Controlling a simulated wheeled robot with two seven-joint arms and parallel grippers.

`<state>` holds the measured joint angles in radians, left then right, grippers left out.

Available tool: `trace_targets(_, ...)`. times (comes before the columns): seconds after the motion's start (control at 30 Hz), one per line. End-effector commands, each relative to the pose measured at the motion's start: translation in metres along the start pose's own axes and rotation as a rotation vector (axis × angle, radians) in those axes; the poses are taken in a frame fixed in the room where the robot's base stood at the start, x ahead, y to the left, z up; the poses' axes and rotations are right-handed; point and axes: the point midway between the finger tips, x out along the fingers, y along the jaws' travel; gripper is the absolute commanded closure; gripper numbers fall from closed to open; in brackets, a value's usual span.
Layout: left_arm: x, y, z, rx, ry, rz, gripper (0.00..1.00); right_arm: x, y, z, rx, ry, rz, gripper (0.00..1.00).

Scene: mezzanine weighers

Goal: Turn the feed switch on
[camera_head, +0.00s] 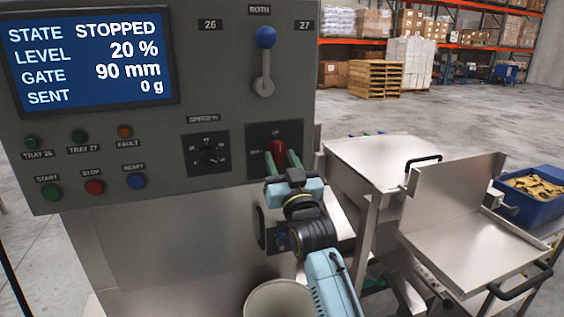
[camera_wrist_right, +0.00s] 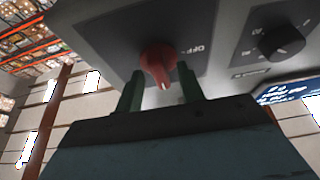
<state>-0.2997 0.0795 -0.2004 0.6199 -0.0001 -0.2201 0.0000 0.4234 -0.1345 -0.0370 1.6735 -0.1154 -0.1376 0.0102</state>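The feed switch is a red rotary knob (camera_head: 276,149) on a dark plate at the lower right of the grey control panel (camera_head: 225,100). In the right wrist view the red knob (camera_wrist_right: 158,62) has a light pointer mark, and "OFF" is lettered beside it. My right gripper (camera_head: 282,160) is at the switch, its two green fingers apart on either side of the knob. In the right wrist view gaps show between the knob and the fingers (camera_wrist_right: 160,88), so it is not clamped. The display (camera_head: 90,58) reads STOPPED. My left gripper is not in view.
A black speed dial (camera_head: 208,154) sits left of the switch, and a blue-knobbed lever (camera_head: 265,60) above. Start, stop and reset buttons (camera_head: 94,187) are at lower left. A steel table (camera_head: 385,160), a steel tray stand (camera_head: 460,255) and a blue crate (camera_head: 540,207) stand to the right.

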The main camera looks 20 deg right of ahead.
Motion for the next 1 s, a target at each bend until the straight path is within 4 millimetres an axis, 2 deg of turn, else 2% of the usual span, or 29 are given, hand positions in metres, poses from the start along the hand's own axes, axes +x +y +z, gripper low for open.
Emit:
trace_targets(0.23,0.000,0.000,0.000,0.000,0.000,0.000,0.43,-0.002,0.000,0.000,-0.002,0.000,0.000,0.62)
trace_targets(0.37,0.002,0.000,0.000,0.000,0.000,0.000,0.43,-0.015,0.000,0.001,-0.002,0.000,0.000,0.62)
trace_targets(0.8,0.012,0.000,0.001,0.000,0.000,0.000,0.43,-0.105,0.000,0.002,-0.001,-0.002,0.000,0.62)
trace_targets(1.0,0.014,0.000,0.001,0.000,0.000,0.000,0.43,-0.128,0.000,0.001,-0.001,0.000,0.000,0.62)
